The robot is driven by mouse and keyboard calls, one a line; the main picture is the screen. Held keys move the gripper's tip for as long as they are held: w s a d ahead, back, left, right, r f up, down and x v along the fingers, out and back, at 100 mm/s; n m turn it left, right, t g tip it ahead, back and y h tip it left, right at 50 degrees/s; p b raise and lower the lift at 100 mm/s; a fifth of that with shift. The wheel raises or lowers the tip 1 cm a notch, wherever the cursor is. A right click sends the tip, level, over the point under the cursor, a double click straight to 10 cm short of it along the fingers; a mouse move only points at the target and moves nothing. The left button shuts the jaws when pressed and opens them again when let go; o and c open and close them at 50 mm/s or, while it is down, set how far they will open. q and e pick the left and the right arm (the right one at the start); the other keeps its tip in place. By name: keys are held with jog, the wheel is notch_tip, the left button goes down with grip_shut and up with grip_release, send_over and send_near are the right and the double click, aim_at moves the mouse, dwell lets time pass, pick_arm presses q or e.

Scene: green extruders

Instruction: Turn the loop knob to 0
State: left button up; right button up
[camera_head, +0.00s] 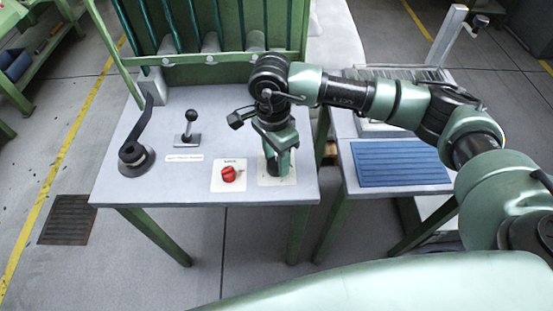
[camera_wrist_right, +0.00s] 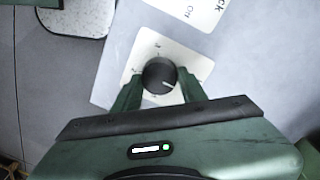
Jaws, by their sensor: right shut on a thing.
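The loop knob (camera_wrist_right: 158,75) is a round black dial with a white pointer mark, on a white square plate (camera_wrist_right: 195,67) with small markings too small to read. In the wrist view the pointer line points to the right. My right gripper (camera_wrist_right: 159,88) has a green finger on either side of the knob and is shut on it. In the head view my right gripper (camera_head: 278,165) points down over the same white plate (camera_head: 290,179) at the table's front right, hiding most of the knob. My left gripper is not in view.
A red knob (camera_head: 228,174) on a white plate sits just left of the gripper. A small lever (camera_head: 188,128) and a tall dark crank handle (camera_head: 138,150) stand further left on the table (camera_head: 110,180). A blue ribbed mat (camera_head: 400,163) lies on the right table.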

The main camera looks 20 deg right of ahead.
aim_at(275, 161)
jog(key=o, duration=1.4)
jog(key=shift+c, duration=0.2)
jog(key=r, duration=0.8)
jog(key=shift+w+a+b, duration=0.1)
jog(key=shift+w+b, duration=0.15)
jog(key=shift+b, duration=0.15)
